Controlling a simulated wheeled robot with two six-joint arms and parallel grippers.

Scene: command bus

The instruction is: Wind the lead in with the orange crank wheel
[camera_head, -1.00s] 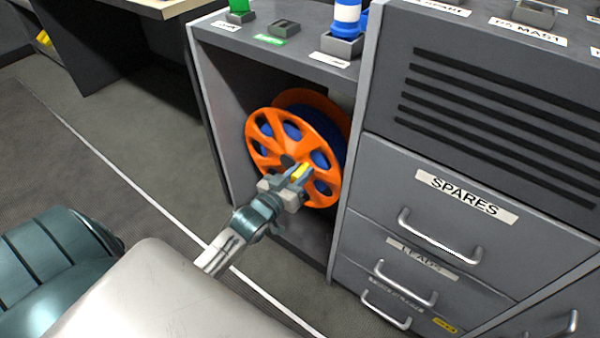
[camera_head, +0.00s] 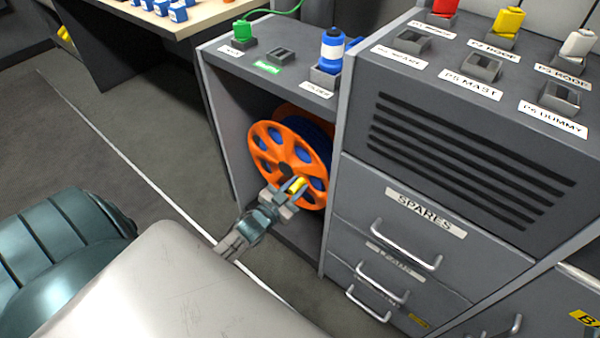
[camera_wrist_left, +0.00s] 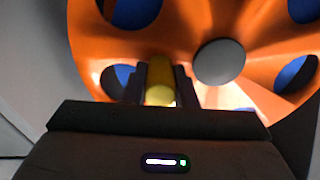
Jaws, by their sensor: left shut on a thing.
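The orange crank wheel (camera_head: 284,160) stands upright in an open bay of the grey cabinet, with the blue lead (camera_head: 314,127) on the drum behind it. My left gripper (camera_head: 296,188) is at the lower part of the wheel's face, shut on the yellow crank handle (camera_head: 298,184). In the left wrist view the handle (camera_wrist_left: 159,88) sits between my two dark fingers, left of the wheel's grey hub (camera_wrist_left: 219,62). Blue shows through the wheel's holes. My right gripper is not in view.
Bay walls stand close on both sides of the wheel. To the right is a drawer unit with protruding handles (camera_head: 407,244). The cabinet top holds a green plug (camera_head: 242,31), a blue-and-white bottle-like item (camera_head: 332,48) and several sockets. Open floor (camera_head: 110,110) lies to the left.

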